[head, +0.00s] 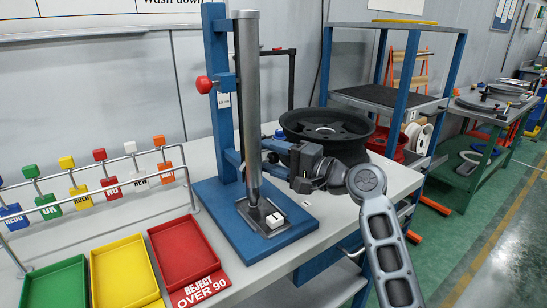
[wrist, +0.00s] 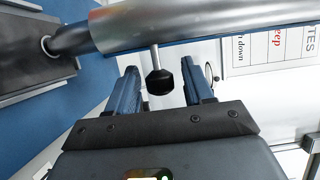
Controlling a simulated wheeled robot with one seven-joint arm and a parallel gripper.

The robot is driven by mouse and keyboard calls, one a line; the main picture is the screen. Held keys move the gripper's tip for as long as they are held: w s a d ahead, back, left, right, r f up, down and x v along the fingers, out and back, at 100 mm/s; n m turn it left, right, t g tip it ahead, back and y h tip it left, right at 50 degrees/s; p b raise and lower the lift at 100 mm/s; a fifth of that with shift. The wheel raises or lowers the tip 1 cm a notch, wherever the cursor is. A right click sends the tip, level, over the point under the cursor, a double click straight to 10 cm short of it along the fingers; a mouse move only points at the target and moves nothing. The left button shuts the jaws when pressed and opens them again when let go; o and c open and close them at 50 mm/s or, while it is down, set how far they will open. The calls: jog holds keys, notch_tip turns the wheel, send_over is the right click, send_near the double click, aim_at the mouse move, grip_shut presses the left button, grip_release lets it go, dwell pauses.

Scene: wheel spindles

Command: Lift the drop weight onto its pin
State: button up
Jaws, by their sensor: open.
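The drop weight appears to be the tall grey steel cylinder (head: 249,100) on the blue stand (head: 222,110); it is upright with its tapered lower end just above the base plate. In the wrist view the cylinder (wrist: 200,22) crosses the top, and a black knob (wrist: 160,82) sticks out from it on a short stem. My gripper (wrist: 161,76) is open, its two fingers on either side of the knob with gaps showing. In the head view my gripper (head: 273,160) is beside the cylinder's lower half. A red knob (head: 203,84) is on the stand's upper left; I cannot make out the pin.
A small white block (head: 274,220) lies on the base plate (head: 246,212). A black wheel rim (head: 327,128) stands close behind my gripper. Red (head: 186,252), yellow (head: 124,270) and green trays and a rail of coloured tags are at left. A blue-framed shelf (head: 396,28) stands at back right.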

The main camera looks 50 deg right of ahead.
jog(key=shift+c, duration=0.5)
grip_shut()
